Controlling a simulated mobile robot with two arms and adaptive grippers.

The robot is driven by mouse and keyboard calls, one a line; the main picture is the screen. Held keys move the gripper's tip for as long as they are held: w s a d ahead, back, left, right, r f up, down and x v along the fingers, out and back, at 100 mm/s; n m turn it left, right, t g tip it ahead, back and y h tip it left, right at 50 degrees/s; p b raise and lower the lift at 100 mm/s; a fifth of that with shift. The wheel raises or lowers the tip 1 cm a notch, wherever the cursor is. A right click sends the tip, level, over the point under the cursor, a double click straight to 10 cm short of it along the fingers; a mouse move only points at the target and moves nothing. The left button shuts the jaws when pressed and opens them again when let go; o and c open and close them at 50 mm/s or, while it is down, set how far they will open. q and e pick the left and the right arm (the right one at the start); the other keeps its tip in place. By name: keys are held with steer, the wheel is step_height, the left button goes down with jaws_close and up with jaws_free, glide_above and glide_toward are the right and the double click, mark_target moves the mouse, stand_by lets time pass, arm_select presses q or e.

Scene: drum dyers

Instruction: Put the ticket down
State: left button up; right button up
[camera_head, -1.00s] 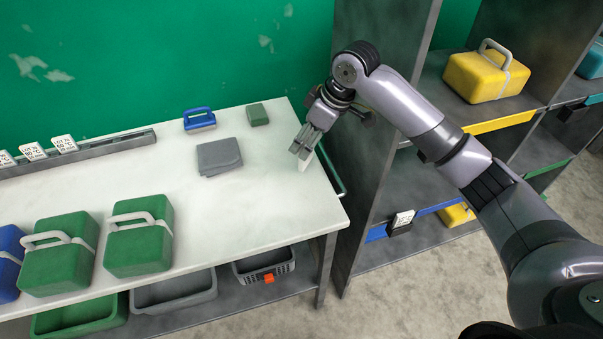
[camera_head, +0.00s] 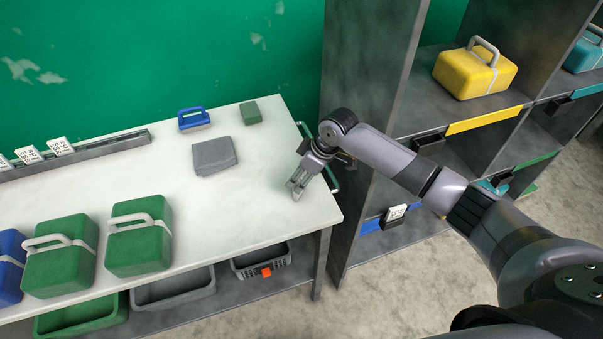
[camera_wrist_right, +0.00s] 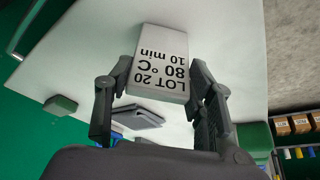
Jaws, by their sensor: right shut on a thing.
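The ticket (camera_wrist_right: 160,62) is a white block printed "LOT 20, 80 °C, 10 min". In the right wrist view it sits between the fingers of my right gripper (camera_wrist_right: 155,85), which is shut on it. In the head view my right gripper (camera_head: 297,190) is low over the right end of the white table (camera_head: 265,200), pointing down. The ticket is hidden there behind the fingers. I cannot tell whether it touches the table top. My left gripper is not in view.
Green cases (camera_head: 138,240) stand at the front left. A ticket rail (camera_head: 100,149) runs along the back. A shelf unit (camera_head: 365,130) stands to the right.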

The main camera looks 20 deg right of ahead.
steer(key=o, duration=1.1)
steer(key=shift+f, duration=0.1)
steer(key=shift+o, duration=0.2)
steer(key=b+v, duration=0.2)
steer(key=v, duration=1)
steer(key=shift+r, duration=0.25)
steer(key=shift+a+f, duration=0.1)
steer(key=shift+a, duration=0.05)
